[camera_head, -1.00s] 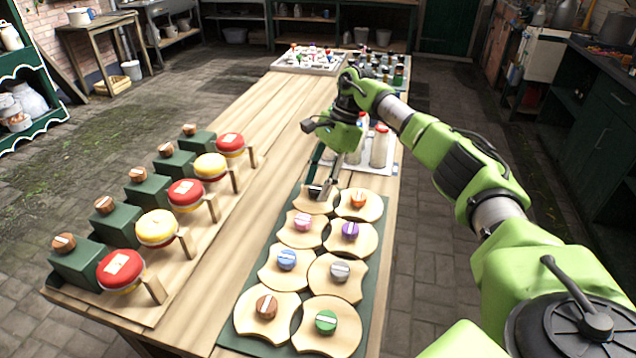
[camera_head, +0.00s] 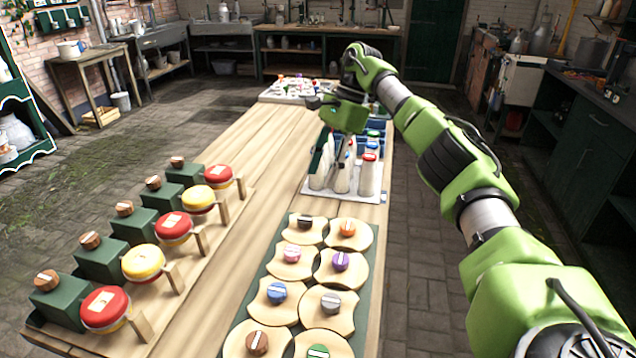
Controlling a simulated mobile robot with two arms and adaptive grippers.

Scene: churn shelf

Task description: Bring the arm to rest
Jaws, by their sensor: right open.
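My right arm reaches in from the right side of the head view. Its green gripper (camera_head: 333,158) points down with its fingers apart. The fingers overlap the white bottles (camera_head: 367,175) in the picture; I cannot tell how far above or in front of them they are. The nearest wooden lid, with a black knob (camera_head: 305,222), lies on the green mat, clear of the gripper. My left gripper is out of view.
The long wooden table (camera_head: 235,140) carries several wooden lids with coloured knobs on a green mat (camera_head: 268,262). A wooden board (camera_head: 190,285) at left holds green blocks and red and yellow round pieces. A white tray (camera_head: 300,90) stands at the far end.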

